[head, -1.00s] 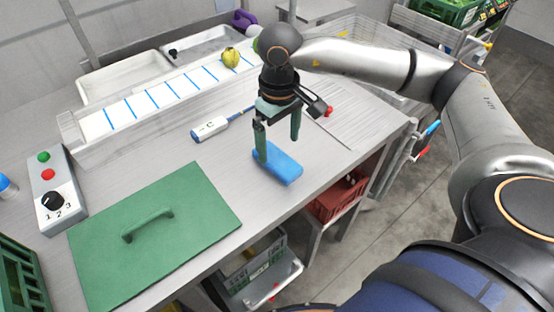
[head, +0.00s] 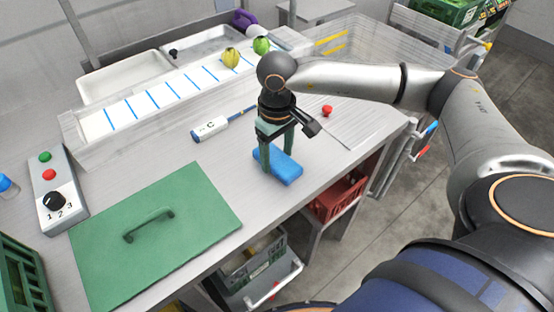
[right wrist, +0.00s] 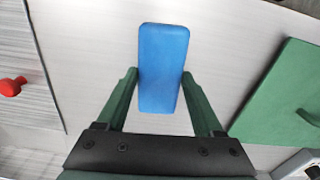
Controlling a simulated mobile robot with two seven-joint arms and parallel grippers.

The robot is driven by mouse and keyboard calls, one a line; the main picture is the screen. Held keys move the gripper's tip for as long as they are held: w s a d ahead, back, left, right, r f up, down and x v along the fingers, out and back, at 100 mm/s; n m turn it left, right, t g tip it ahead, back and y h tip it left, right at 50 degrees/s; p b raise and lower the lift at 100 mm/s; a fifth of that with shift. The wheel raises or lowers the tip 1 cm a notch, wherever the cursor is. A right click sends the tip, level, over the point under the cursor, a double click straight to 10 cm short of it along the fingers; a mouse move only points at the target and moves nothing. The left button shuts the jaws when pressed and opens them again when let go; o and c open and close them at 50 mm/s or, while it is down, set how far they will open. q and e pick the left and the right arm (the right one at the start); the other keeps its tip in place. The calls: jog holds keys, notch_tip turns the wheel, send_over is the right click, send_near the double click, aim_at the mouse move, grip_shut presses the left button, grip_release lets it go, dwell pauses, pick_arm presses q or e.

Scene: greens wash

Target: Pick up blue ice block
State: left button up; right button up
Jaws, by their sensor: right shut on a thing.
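The blue ice block (head: 285,168) lies flat on the grey worktop near its front edge. My right gripper (head: 276,163) is down over it, with one finger on each side. In the right wrist view the blue ice block (right wrist: 162,70) sits between the green fingertips of my right gripper (right wrist: 161,82), which are closed against its long sides. The far end of the block sticks out past the fingertips. My left gripper is not in view.
A green lid with a handle (head: 190,235) lies to the left. A white probe marked C (head: 210,128) lies behind the block. A red knob (head: 327,111) is on the right. A conveyor with blue lines (head: 160,92) runs along the back.

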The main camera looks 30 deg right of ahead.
jog(key=c, duration=0.8)
jog(key=shift+r, duration=0.2)
